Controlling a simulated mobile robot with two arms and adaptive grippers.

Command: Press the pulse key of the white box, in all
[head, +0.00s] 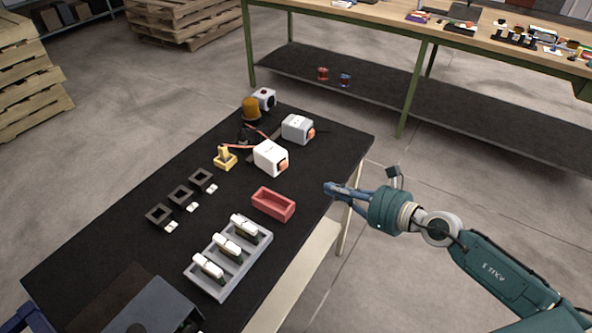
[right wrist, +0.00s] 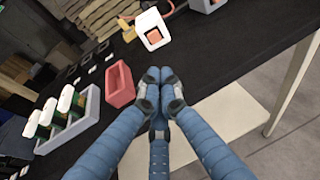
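A white box (head: 270,155) stands on the black table, with an orange key (head: 283,166) on its right-hand face. In the right wrist view the white box (right wrist: 150,25) and its orange key (right wrist: 153,36) are beyond my fingertips. A greyer box (head: 296,126) with a similar orange key (head: 311,133) stands behind it. My right gripper (head: 328,188) is at the table's right edge, to the right of and nearer than the white box, apart from it. Its blue fingers (right wrist: 160,76) are together and empty. My left gripper is not clearly visible.
A red open tray (head: 287,212) lies before the white box. A grey rack (head: 262,249) with white-topped pieces stands nearer. A yellow piece (head: 226,160), an orange-brown dome (head: 251,106) and dark cables are left of the boxes. The tabletop between gripper and white box is clear.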

